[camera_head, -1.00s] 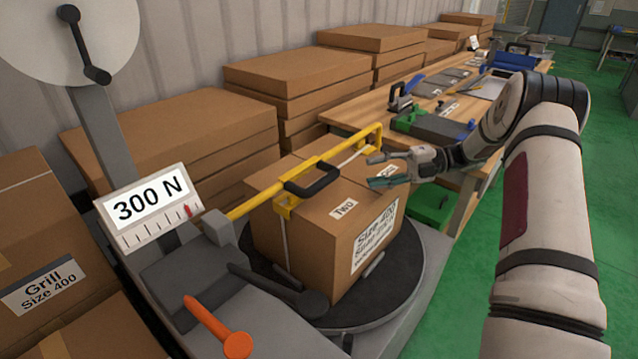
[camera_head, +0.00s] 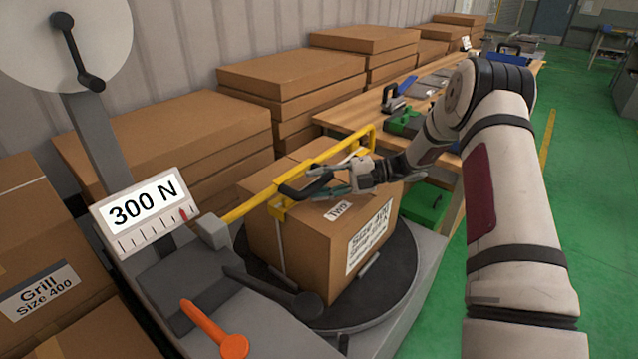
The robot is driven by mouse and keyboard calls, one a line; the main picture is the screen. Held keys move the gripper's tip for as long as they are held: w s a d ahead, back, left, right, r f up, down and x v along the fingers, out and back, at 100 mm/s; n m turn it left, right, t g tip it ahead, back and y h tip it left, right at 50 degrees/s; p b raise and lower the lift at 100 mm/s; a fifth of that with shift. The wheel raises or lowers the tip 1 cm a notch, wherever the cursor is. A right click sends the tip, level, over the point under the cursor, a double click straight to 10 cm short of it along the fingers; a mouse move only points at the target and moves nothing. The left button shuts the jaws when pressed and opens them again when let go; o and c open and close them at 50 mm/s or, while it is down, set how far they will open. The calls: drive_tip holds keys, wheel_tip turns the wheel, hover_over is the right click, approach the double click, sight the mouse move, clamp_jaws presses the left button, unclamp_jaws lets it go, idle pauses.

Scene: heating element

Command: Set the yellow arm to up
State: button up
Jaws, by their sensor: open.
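The yellow arm (camera_head: 248,206) runs from a grey pivot (camera_head: 214,233) on the machine, low across the top of a cardboard box (camera_head: 298,243), to a bent end at the back right. A black handle (camera_head: 291,192) is fixed on the yellow arm. My gripper (camera_head: 322,181) is open, with its fingertips at the right end of the black handle, one finger above the other. Whether the fingers touch the handle I cannot tell. The box stands on a dark round turntable (camera_head: 376,306).
A 300 N gauge sign (camera_head: 142,211), an orange lever (camera_head: 215,328) and a dark grey lever (camera_head: 285,293) are on the machine at left and front. Stacked boxes (camera_head: 165,135) stand behind. A wooden workbench (camera_head: 345,118) with tools is at the back.

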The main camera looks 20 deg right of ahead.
clamp_jaws()
drive_tip(key=shift+r, duration=0.1)
drive_tip(key=shift+r+p, duration=0.5)
drive_tip(key=shift+r, duration=0.1)
drive_tip(key=s+a+r+n+t+h+p, duration=0.1)
drive_tip(key=s+a+r+n+h+p, duration=0.15)
drive_tip(key=r+p, duration=0.35)
drive_tip(key=s+a+r+n+h+p, duration=0.1)
drive_tip(key=r+h+p, duration=0.25)
drive_tip(key=r, duration=0.35)
drive_tip(key=s+a+r+n+t+h+p, duration=0.1)
drive_tip(key=s+a+r+h+p, duration=0.1)
drive_tip(key=a, duration=0.4)
drive_tip(key=s+a+r+n+t+h+p, duration=0.2)
drive_tip(key=s+a+r+p, duration=0.3)
drive_tip(key=a+r+p, duration=0.1)
drive_tip(key=shift+r+h+p, duration=0.35)
drive_tip(key=shift+h+p, duration=0.05)
drive_tip(key=shift+p, duration=0.1)
drive_tip(key=shift+n, duration=0.25)
